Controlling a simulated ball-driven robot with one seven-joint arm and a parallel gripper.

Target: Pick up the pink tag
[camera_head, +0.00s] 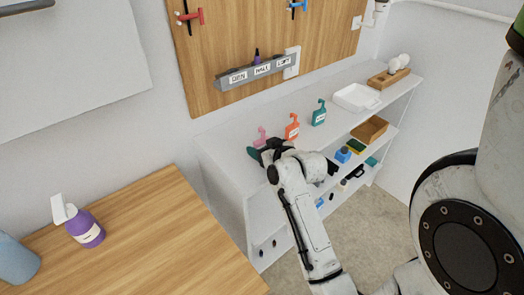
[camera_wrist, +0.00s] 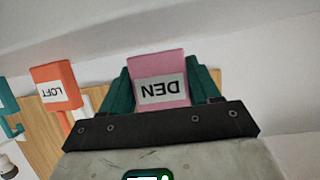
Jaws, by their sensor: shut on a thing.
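The pink tag (camera_head: 261,135) stands on top of the white shelf unit, with its hooked upper part showing above my gripper. In the wrist view the pink tag (camera_wrist: 157,66) bears a label reading DEN, seen upside down, and sits between the two teal fingers. My gripper (camera_head: 257,153) is shut on the tag; it also shows in the wrist view (camera_wrist: 162,88). In the head view my wrist and fingers hide the tag's lower part. I cannot tell whether the tag still touches the shelf top.
An orange tag (camera_head: 292,128) labelled LOFT in the wrist view and a teal tag (camera_head: 319,113) stand to the right. A white tray (camera_head: 357,98) is farther right. A labelled rail (camera_head: 258,73) hangs on the wood panel. A spray bottle (camera_head: 86,229) stands on the wooden table.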

